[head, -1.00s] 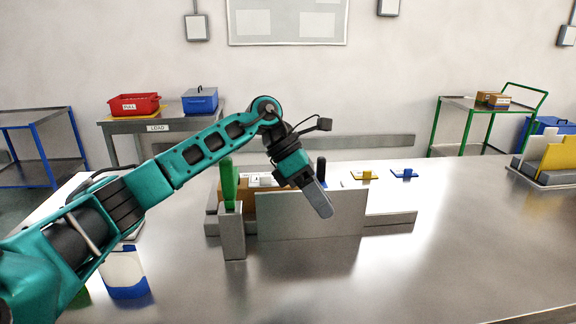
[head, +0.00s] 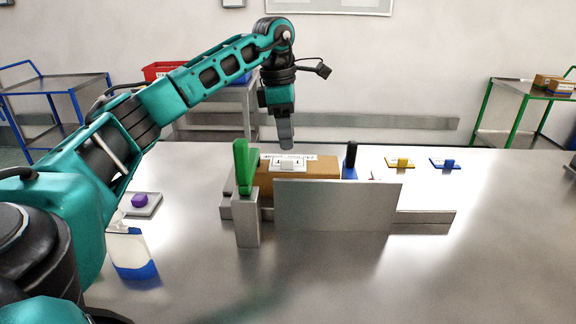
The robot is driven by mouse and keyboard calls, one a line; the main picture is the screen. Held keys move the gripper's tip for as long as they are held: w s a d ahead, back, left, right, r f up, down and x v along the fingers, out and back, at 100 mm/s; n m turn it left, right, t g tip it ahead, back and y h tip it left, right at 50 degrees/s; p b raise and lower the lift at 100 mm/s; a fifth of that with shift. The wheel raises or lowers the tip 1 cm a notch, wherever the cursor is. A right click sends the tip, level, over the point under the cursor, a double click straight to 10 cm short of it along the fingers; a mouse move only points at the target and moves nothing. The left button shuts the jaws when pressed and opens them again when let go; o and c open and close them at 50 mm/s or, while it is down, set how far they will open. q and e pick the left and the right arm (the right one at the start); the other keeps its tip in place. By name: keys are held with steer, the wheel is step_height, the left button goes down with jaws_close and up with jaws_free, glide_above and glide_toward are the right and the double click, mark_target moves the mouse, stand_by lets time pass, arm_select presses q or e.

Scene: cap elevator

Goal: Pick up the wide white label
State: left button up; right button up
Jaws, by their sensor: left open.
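What looks like the wide white label (head: 288,165) lies flat on top of a brown cardboard box (head: 322,167), with a small white grip on it. Printed markings show on the box top behind it. My left gripper (head: 287,145) points down just above the label in the picture; how far above or behind it is, I cannot tell. It is open with nothing visible in it. My right gripper is not in view.
The box sits in a metal fixture (head: 335,207) with a green handle (head: 243,168) and a blue-and-black handle (head: 350,160). Yellow (head: 400,163) and blue (head: 445,163) pieces lie at the right. A purple-topped piece (head: 138,200) and a white-and-blue bottle (head: 131,254) stand left.

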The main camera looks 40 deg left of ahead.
mark_target(287, 160)
arm_select(q)
steer(key=f, duration=0.4)
steer(key=shift+s+d+f, duration=0.1)
steer(key=shift+s+f, duration=0.1)
steer(key=shift+s, duration=0.05)
steer(key=shift+w+f, duration=0.1)
steer(key=shift+f, duration=0.45)
jaws_close()
